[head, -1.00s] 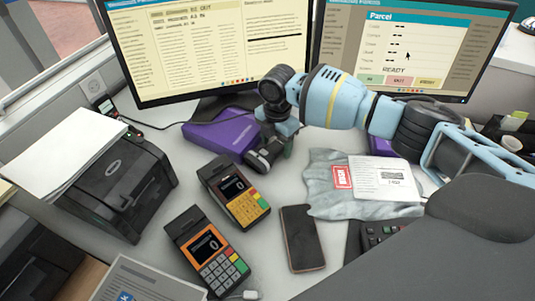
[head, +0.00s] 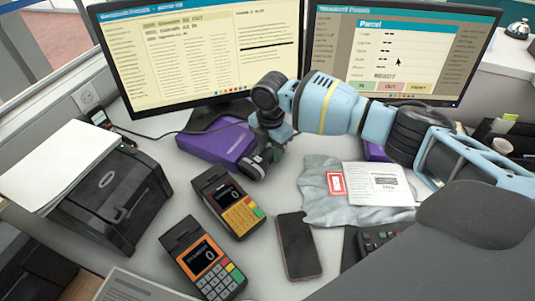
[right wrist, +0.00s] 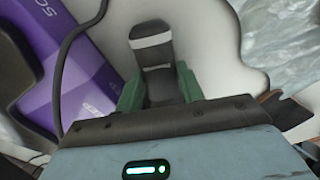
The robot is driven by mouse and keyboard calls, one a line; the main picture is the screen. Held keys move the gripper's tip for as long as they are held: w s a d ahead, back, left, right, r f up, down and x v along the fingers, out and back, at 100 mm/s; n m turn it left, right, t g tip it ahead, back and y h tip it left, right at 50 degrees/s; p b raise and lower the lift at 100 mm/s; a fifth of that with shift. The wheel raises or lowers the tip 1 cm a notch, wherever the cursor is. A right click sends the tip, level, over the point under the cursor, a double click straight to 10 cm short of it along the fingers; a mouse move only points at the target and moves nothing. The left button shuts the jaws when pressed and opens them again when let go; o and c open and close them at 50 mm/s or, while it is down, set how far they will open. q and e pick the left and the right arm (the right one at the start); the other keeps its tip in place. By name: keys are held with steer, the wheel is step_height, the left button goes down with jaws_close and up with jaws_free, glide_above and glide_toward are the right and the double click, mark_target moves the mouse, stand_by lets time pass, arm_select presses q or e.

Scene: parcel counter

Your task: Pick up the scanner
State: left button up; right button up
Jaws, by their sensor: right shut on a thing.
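The scanner (right wrist: 158,66) is a dark, narrow thing with a pale grey band near its far end. It shows in the right wrist view between the two green finger pads of my right gripper (right wrist: 159,88). In the head view my right gripper (head: 270,153) points down just right of a purple box, shut on the scanner (head: 253,168), whose dark end shows low, close to the counter. I cannot tell whether the scanner touches the counter. Much of it is hidden by the gripper in the head view. My left gripper is not in view.
The purple box (head: 205,145) is close left of the gripper. Two card terminals (head: 228,202) (head: 203,264) and a phone (head: 298,246) lie in front. A grey parcel bag (head: 318,196) lies to the right. Two monitors (head: 200,55) (head: 395,60) stand behind. A black printer (head: 120,200) is left.

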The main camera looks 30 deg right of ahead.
mark_target(270, 152)
step_height(270, 152, up, 10)
steer(key=shift+f+p, duration=0.25)
steer(key=shift+p, duration=0.2)
